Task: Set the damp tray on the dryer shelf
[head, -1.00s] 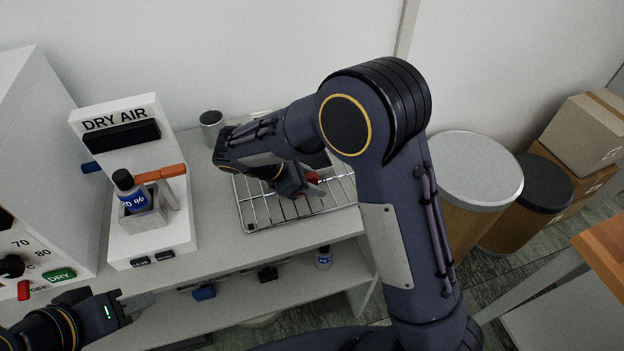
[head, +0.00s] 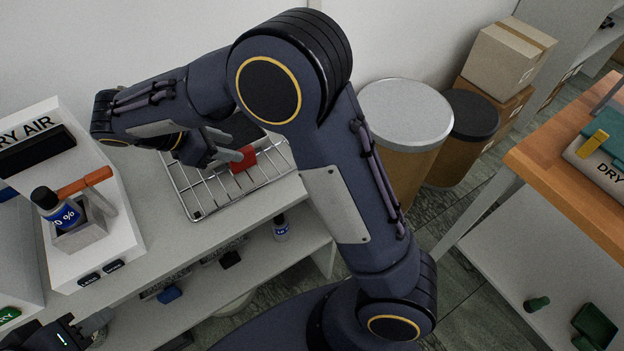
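I cannot make out for certain which thing is the damp tray. A wire rack (head: 202,212) lies on the grey bench. My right gripper (head: 222,158) is over it, pointing down, beside a red piece (head: 243,159); I cannot tell whether it touches this piece or how its fingers stand. A dark object (head: 243,130) shows behind it, partly hidden by my arm. My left gripper (head: 88,328) is low at the bottom left, away from the rack, its fingers unclear. The dryer (head: 14,265) is cut off at the left edge; its shelf is not visible.
A dry-air stand (head: 97,240) with a bottle (head: 57,211) stands left of the rack. A wooden table (head: 565,185) at right holds a pale labelled item (head: 595,170) and a teal piece. Drums (head: 405,100) and boxes (head: 505,60) stand behind. Open floor lies between bench and table.

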